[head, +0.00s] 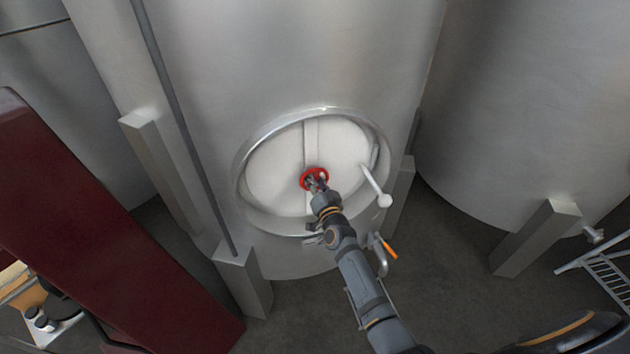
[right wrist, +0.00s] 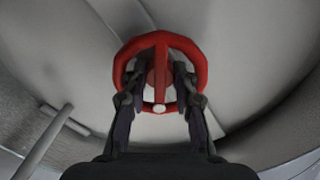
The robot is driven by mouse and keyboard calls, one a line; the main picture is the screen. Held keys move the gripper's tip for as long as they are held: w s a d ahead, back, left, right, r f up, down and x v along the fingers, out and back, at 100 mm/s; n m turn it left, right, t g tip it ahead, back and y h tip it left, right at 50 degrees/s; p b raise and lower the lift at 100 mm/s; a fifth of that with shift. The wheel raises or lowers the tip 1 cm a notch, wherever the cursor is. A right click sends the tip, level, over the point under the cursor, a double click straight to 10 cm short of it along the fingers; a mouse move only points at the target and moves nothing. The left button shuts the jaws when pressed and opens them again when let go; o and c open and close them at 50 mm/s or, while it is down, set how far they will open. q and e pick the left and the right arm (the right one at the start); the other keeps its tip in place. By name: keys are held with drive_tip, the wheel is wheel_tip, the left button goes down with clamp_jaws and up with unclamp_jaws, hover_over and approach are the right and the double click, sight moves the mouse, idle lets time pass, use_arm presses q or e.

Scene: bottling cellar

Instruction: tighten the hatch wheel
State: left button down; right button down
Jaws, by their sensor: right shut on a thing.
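The red hatch wheel (head: 314,170) is at the middle of the round pale hatch (head: 270,170) on the steel tank. My right gripper (head: 316,184) is at the wheel's lower part and is shut on it. In the right wrist view the wheel (right wrist: 160,45) shows as a red ring with a central bar. There the right gripper's fingers (right wrist: 160,88) reach into the ring on either side of the bar and hub. The fingers partly hide the lower rim. My left gripper is not in view.
A white-knobbed hatch handle (head: 374,184) sticks out at the hatch's right. Below it is a valve with an orange lever (head: 388,248). Steel tank legs (head: 243,278) stand on the dark floor. A second tank (head: 525,110) is at right, with a dark red panel (head: 90,230) at left.

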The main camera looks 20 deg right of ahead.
drive_tip(key=m, duration=0.5)
drive_tip(key=shift+m, duration=0.3)
drive_tip(key=m, duration=0.4)
drive_tip(key=shift+f+m+b, duration=0.15)
drive_tip(key=shift+m+b, duration=0.25)
drive_tip(key=shift+m, duration=0.3)
drive_tip(key=c, duration=1.1)
unclamp_jaws()
drive_tip(key=shift+d, duration=0.1)
drive_tip(key=shift+o, duration=0.2)
drive_tip(key=s, duration=0.7)
drive_tip(key=shift+s, duration=0.3)
